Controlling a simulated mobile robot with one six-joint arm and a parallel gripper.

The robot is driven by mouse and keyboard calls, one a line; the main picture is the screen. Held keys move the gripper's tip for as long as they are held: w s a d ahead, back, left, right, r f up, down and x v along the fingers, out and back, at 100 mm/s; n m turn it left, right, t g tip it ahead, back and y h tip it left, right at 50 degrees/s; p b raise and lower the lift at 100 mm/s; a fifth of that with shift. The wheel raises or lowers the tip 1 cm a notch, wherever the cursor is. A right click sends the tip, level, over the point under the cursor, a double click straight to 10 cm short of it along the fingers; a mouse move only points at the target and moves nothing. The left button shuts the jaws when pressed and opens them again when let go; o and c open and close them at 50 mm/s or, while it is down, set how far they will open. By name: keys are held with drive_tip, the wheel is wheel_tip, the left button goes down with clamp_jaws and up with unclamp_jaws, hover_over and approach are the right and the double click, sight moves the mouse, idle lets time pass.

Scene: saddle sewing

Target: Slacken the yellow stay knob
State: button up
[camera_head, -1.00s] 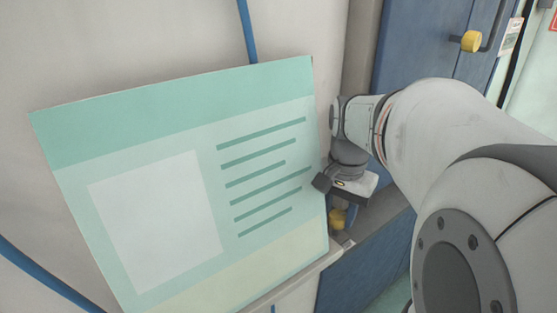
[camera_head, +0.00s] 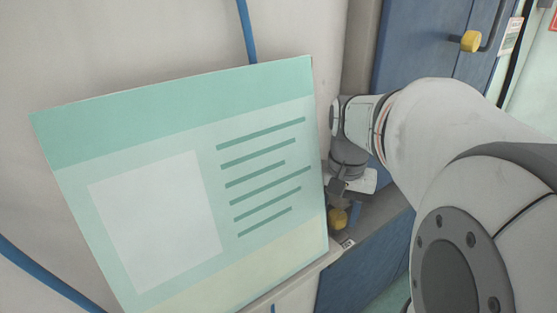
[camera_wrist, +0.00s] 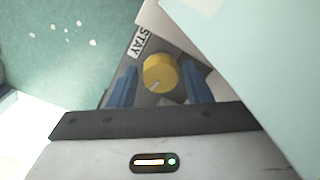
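My gripper (camera_wrist: 160,88) is open, one blue finger on each side of the knob, with a small gap visible on both sides. In the head view the knob (camera_head: 338,218) is low beside the right edge of the teal board, just below my gripper (camera_head: 349,207). My wrist and gripper partly hide the area around it. I cannot tell how deep the fingers reach along the knob.
A large teal board (camera_head: 285,115) with printed lines stands close to the left of my gripper. A blue cabinet (camera_head: 415,60) with another yellow knob (camera_head: 471,41) is at the upper right. A narrow ledge (camera_head: 305,278) runs under the board.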

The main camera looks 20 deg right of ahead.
sight(338, 215)
drive_tip(key=shift+o, duration=1.1)
wheel_tip(338, 215, up, 8)
drive_tip(key=shift+f, duration=0.1)
